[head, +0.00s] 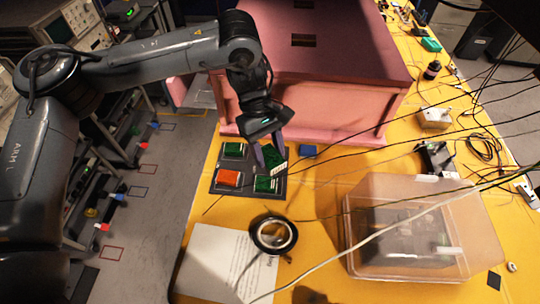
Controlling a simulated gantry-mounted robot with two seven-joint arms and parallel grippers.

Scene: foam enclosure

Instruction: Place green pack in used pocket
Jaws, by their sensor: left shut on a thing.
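A dark tray (250,188) with pockets lies on the yellow table, in front of the pink foam box. My left gripper (270,158) points down over its back right pocket. It is shut on a green pack (274,154), which looks tilted between the fingers. I cannot tell whether this pack touches the tray. My right gripper is out of view.
A blue block (308,151) lies right of the tray. The pink foam box (310,100) stands close behind. A clear bin (415,225) stands right, and thin cables cross the view.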

